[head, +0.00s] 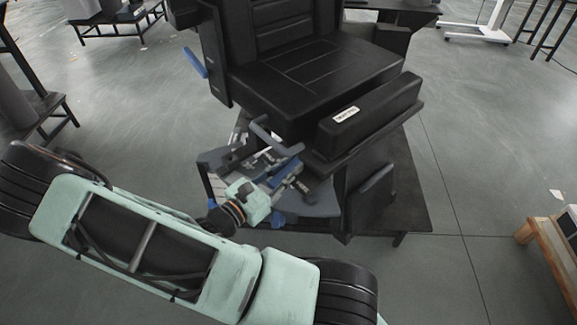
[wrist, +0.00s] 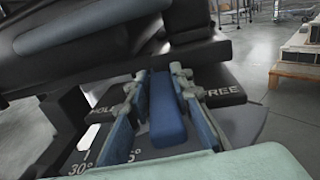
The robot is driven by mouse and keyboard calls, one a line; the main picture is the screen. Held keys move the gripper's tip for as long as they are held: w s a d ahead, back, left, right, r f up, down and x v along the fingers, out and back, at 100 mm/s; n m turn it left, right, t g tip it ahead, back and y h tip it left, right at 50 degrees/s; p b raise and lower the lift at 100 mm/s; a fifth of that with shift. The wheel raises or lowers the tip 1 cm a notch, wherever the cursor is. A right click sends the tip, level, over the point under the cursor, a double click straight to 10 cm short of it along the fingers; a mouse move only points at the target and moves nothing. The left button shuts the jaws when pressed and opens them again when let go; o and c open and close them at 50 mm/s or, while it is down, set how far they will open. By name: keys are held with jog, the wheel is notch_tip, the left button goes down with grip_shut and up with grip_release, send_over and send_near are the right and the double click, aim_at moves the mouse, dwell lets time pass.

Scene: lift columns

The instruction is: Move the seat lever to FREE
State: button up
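The seat lever (wrist: 167,115) is a blue bar in the wrist view, between the two fingers of my gripper (wrist: 160,82). The fingers close in on both its sides near their tips; a narrow gap shows lower on the left. The word FREE (wrist: 224,91) stands right of the lever and a partly covered HOLD label (wrist: 103,111) stands left. The lever lies between the two words. In the head view my gripper (head: 284,172) is at the side of the black seat (head: 315,75), below the cushion; the lever is hard to make out there.
A padded black block (head: 370,115) with a white label sticks out right of my gripper. A grey armrest-like bar (wrist: 85,25) hangs close above in the wrist view. The dark platform (head: 410,200) carries the seat. Open floor lies to the right.

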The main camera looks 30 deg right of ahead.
aim_at(269, 184)
jog(key=o, duration=0.4)
jog(key=shift+c, duration=0.2)
jog(key=shift+a, duration=0.1)
jog(key=v, duration=1.2)
